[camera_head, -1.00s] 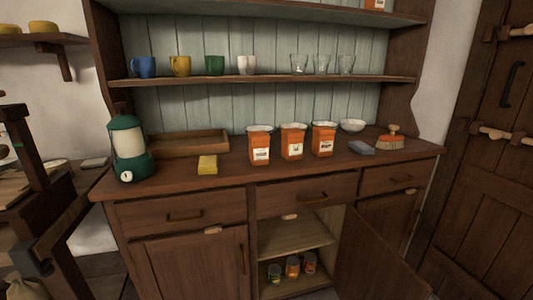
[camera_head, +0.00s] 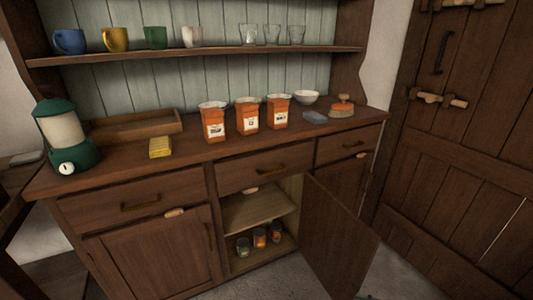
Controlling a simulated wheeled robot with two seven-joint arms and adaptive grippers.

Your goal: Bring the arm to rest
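Neither of my grippers shows in the head view, and no arm of mine can be made out there. A wooden dresser (camera_head: 130,205) fills the middle of the view. Its centre lower cupboard door (camera_head: 335,240) stands open, swung out to the right. Inside, several small jars (camera_head: 259,238) stand on the bottom board, and the shelf (camera_head: 255,212) above them is bare.
On the counter are a green lantern (camera_head: 66,140), a wooden tray (camera_head: 135,128), a yellow block (camera_head: 160,147), three orange canisters (camera_head: 247,116), a white bowl (camera_head: 307,97), a grey block (camera_head: 314,117) and a brush (camera_head: 342,107). Mugs and glasses line the shelf above. A plank door (camera_head: 455,130) stands at right.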

